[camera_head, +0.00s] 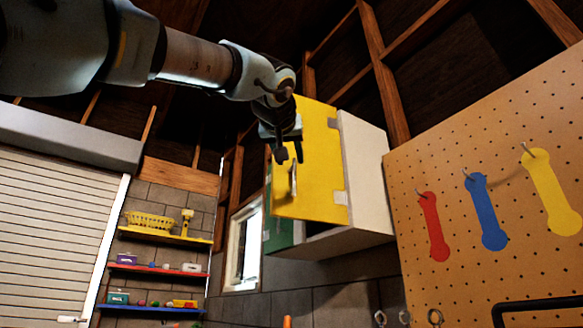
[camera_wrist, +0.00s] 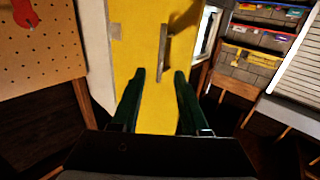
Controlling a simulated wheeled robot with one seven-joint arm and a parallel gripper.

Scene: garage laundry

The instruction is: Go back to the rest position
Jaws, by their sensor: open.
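My gripper (camera_head: 281,153) is raised in front of a wall cabinet with a yellow door (camera_head: 317,170). In the wrist view my gripper (camera_wrist: 159,76) has its two dark green fingers spread apart with nothing between them. The yellow door (camera_wrist: 142,50) fills the space beyond the fingers. Its metal handle (camera_wrist: 164,50) stands just past the fingertips, near the right finger. The handle (camera_head: 293,180) also shows in the head view, just below and right of my gripper. The door looks swung partly open, with the white cabinet body (camera_head: 363,165) behind it.
Shelves (camera_head: 170,237) with a yellow basket (camera_head: 150,221) and small items are at the lower left, beside a white shutter door (camera_head: 50,220). Wooden beams (camera_head: 383,70) run above the cabinet.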

